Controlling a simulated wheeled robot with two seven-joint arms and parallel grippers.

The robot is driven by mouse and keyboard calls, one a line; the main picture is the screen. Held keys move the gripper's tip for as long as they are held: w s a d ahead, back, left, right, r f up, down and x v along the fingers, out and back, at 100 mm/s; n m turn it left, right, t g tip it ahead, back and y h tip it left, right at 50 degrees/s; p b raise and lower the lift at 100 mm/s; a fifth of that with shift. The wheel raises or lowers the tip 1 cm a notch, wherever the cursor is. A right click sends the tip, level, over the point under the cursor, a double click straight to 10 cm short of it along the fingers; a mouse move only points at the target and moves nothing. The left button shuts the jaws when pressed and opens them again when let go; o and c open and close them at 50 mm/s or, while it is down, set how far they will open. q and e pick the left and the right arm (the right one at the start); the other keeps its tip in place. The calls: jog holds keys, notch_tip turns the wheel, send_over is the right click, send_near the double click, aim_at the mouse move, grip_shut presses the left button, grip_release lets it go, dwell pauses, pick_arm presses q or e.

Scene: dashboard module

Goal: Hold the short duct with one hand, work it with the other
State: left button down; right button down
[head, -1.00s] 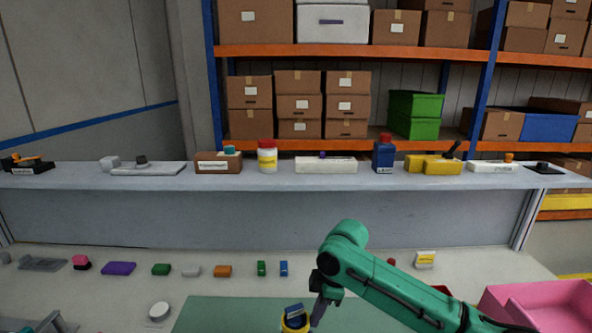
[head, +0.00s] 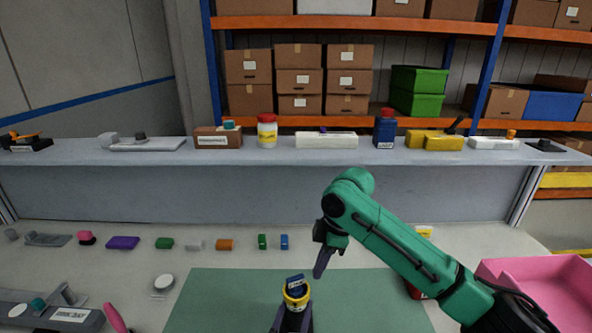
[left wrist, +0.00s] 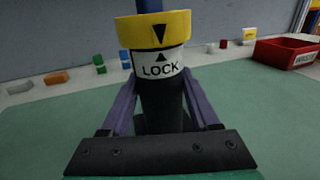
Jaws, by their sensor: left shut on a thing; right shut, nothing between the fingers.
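The short duct (left wrist: 160,105) is a black upright cylinder with a white band marked LOCK and a yellow ring (left wrist: 155,28) on top. Arrow marks on ring and band point at each other, nearly in line.
A green mat (head: 385,308) lies under the work area. Small coloured parts line the table's back, among them a purple block (head: 122,242). A round white disc (head: 164,282) lies left of the mat. A pink bin (head: 550,288) stands at right. A red bin (left wrist: 285,53) shows in the left wrist view.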

jog(key=shift+r, duration=0.45)
pick_arm(q)
jog(key=shift+c, duration=0.2)
grip_release()
